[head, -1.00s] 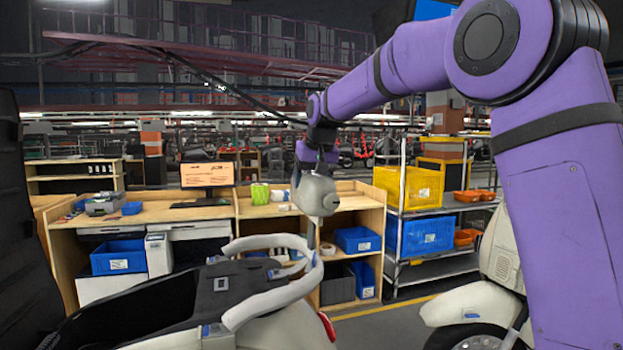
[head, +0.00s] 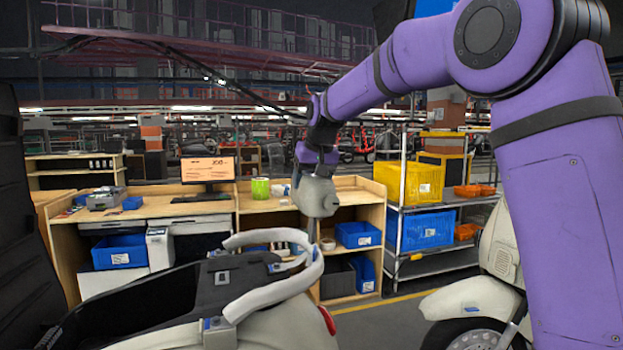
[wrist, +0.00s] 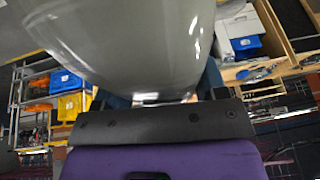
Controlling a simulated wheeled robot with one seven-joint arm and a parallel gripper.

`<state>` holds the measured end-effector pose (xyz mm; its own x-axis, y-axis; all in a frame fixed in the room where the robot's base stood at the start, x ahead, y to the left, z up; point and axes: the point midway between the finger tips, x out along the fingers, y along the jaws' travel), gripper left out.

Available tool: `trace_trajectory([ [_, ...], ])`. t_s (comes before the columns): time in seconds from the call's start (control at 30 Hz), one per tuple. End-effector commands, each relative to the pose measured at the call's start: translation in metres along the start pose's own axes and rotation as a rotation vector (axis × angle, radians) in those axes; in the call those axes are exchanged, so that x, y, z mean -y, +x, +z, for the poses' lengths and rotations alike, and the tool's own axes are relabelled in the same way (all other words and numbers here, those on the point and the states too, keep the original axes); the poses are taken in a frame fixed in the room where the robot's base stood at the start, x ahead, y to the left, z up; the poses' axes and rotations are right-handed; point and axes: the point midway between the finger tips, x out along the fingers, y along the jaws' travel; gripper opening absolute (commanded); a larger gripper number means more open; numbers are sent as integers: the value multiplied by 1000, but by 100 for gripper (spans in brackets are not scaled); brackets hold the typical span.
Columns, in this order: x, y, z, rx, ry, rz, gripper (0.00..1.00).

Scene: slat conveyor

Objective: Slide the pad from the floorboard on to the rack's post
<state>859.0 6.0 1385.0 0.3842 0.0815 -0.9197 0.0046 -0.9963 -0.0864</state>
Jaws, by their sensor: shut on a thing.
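A pale scooter shows at the lower left, with a white tubular rack (head: 310,270) curving around its black rear part.
A wooden workbench (head: 160,212) with a monitor (head: 208,171) and blue bins stands behind the scooter. A shelf cart with a yellow crate (head: 418,180) and a blue crate (head: 424,230) stands to the right. Another cream scooter (head: 470,300) is at the lower right. Open floor lies between.

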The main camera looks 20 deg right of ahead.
Motion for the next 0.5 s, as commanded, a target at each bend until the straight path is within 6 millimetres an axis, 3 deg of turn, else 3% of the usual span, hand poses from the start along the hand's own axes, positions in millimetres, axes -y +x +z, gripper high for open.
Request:
trace_trajectory([
  [0.5, 0, 12, 5, -1, 0, 0, 1],
])
